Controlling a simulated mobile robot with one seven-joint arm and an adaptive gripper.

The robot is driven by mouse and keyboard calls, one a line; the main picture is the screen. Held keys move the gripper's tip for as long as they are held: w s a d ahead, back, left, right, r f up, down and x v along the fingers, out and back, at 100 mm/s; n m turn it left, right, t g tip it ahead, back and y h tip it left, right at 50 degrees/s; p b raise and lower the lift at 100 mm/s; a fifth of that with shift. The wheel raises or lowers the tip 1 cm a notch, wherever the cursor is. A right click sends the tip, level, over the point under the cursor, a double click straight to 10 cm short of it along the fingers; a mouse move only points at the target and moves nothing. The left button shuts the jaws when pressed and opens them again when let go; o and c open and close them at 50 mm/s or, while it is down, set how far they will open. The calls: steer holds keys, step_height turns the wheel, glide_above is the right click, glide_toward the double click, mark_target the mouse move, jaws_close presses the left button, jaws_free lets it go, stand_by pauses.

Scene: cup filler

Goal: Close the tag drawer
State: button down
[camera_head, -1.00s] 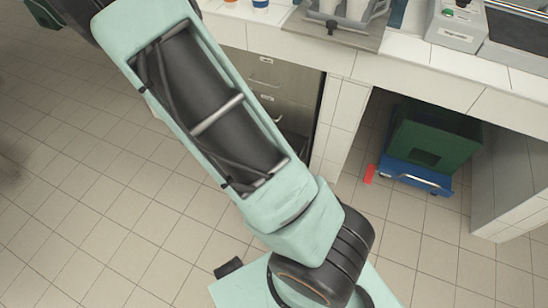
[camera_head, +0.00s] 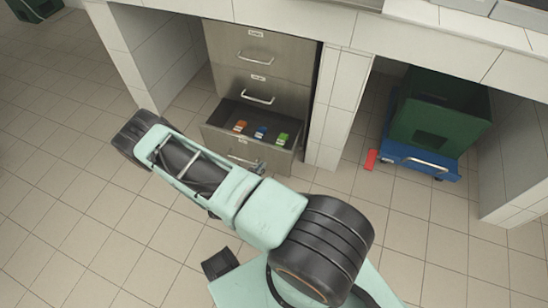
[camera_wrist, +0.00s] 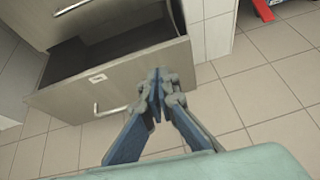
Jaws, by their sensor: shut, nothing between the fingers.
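The tag drawer (camera_head: 222,135) is the bottom drawer of a grey-brown metal cabinet. It is pulled out, with orange (camera_head: 240,126), blue (camera_head: 261,132) and green (camera_head: 283,138) tags inside. In the wrist view, its front panel (camera_wrist: 65,96) carries a white label and a metal handle (camera_wrist: 108,111). My gripper (camera_wrist: 158,76) is shut and empty, in front of the right part of that panel. I cannot tell if its tips touch the panel.
Two upper drawers (camera_head: 285,58) of the cabinet are shut. A white tiled pillar (camera_head: 335,105) stands right of the cabinet. Beyond it are a green crate (camera_head: 435,115) on a blue dolly (camera_head: 398,158) and a red object (camera_head: 371,160). The tiled floor left of my arm is clear.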

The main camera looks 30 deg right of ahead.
step_height(320, 180, down, 3)
steer(key=n, duration=0.1)
steer(key=b, duration=0.4)
glide_toward(276, 151)
step_height(276, 151, down, 3)
steer(key=d, duration=0.1)
steer(key=w+d, duration=0.2)
steer(key=shift+w+d+y+b, duration=0.35)
steer(key=shift+d+y, duration=0.05)
steer(key=shift+w+d+r, duration=0.1)
steer(key=shift+w+d, duration=0.2)
steer(key=shift+d, duration=0.1)
